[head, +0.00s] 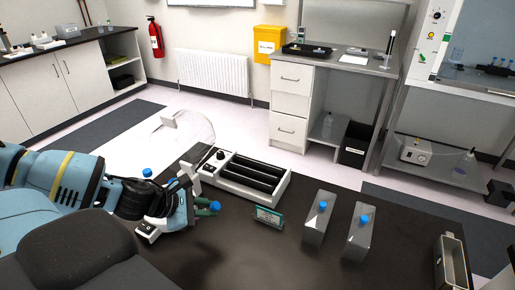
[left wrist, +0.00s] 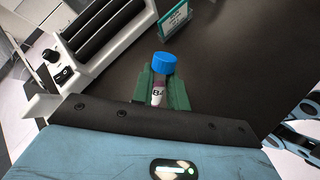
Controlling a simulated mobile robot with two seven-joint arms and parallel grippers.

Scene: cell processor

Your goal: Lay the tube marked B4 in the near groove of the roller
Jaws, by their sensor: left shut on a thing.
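The tube marked B4 (left wrist: 158,95) has a blue cap, a white label and dark contents. My left gripper (left wrist: 163,92) is shut on it, with green fingers on both sides below the cap. The roller (head: 232,186) is a white unit with dark rollers and a knob, just beyond and right of the gripper. It also shows at upper left in the left wrist view (left wrist: 101,50). No tube shows in its grooves. My right gripper is not in view.
A small green sign (head: 268,217) stands in front of the roller. Two grey blocks with blue-capped tubes (head: 314,228) (head: 353,248) stand to the right. A metal box (head: 447,262) is at the far right. Another blue cap (head: 147,172) shows behind my left arm.

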